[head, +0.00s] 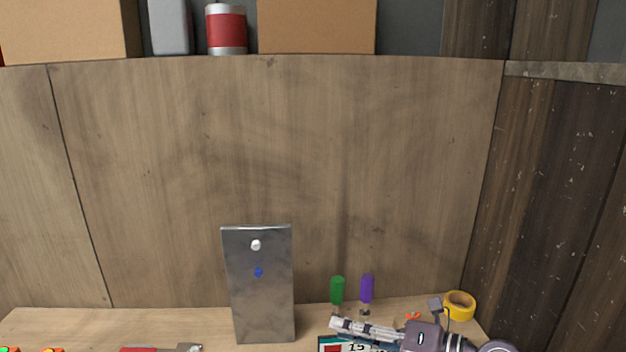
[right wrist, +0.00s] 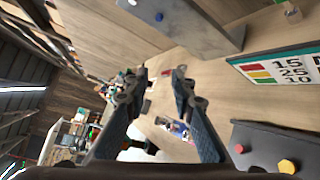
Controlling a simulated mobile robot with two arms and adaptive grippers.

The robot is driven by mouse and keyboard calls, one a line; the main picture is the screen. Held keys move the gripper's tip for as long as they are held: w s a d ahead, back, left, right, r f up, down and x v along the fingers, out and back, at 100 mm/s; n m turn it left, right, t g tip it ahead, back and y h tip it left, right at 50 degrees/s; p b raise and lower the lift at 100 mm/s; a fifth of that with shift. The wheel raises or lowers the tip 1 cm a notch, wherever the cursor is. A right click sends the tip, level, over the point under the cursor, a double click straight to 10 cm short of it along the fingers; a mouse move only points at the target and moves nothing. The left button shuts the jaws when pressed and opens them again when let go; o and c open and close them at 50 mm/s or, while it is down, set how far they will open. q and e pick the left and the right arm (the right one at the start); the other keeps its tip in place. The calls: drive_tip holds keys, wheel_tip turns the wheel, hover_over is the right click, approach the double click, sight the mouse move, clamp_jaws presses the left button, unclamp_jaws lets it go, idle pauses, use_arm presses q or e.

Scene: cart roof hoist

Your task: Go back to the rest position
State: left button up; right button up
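My right gripper (head: 336,324) reaches in from the lower right of the head view, low over the bench and pointing left. In the right wrist view its two fingers (right wrist: 160,76) stand apart with nothing between them. My left gripper is in neither view. An upright metal panel (head: 262,300) with a white knob (head: 256,245) and a blue knob (head: 258,272) stands left of the right gripper, apart from it. The panel also shows at the top of the right wrist view (right wrist: 205,28).
Green (head: 337,288) and purple (head: 367,288) handles stand behind the gripper. A yellow tape roll (head: 460,304) lies right. A number card (right wrist: 280,68) lies close by; a dark box (right wrist: 265,143) has red and yellow knobs. Boxes (head: 316,28) and a red canister (head: 226,30) sit above.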

wheel_tip(320, 180, up, 7)
drive_tip(key=a+m+t+y, duration=0.1)
drive_tip(key=m+t+y, duration=0.1)
drive_tip(key=m+t, duration=0.35)
drive_tip(key=d+r+m+t+h, duration=0.2)
drive_tip(key=d+m+t+h, duration=0.3)
drive_tip(key=m, duration=0.4)
drive_tip(key=s+d+f+m+g+h, duration=0.3)
drive_tip(key=s+d+f+m+h, duration=0.1)
drive_tip(key=d+f+m+h, duration=0.95)
drive_tip(key=s+a+f+m+g+y, duration=0.25)
drive_tip(key=s+f+g, duration=0.35)
drive_tip(key=s+f, duration=0.55)
drive_tip(key=s+a+f+m+g+y, duration=0.1)
drive_tip(key=s+f+m+g, duration=0.2)
drive_tip(key=s+f+g, duration=0.75)
drive_tip(key=s+f+t+b, duration=0.2)
drive_tip(key=s+f, duration=0.1)
drive_tip(key=f, duration=1.1)
drive_tip(key=s+f+t+b, duration=0.1)
drive_tip(key=s+f+b, duration=0.15)
drive_tip(key=f, duration=1.25)
drive_tip(key=s+d+f+g+b, duration=0.1)
drive_tip(key=s+f+b, duration=0.3)
drive_tip(key=s+f, duration=1.2)
wheel_tip(320, 180, down, 3)
drive_tip(key=shift+s+d+f, duration=0.1)
drive_tip(key=shift+s+d, duration=0.25)
drive_tip(key=shift+d, duration=0.5)
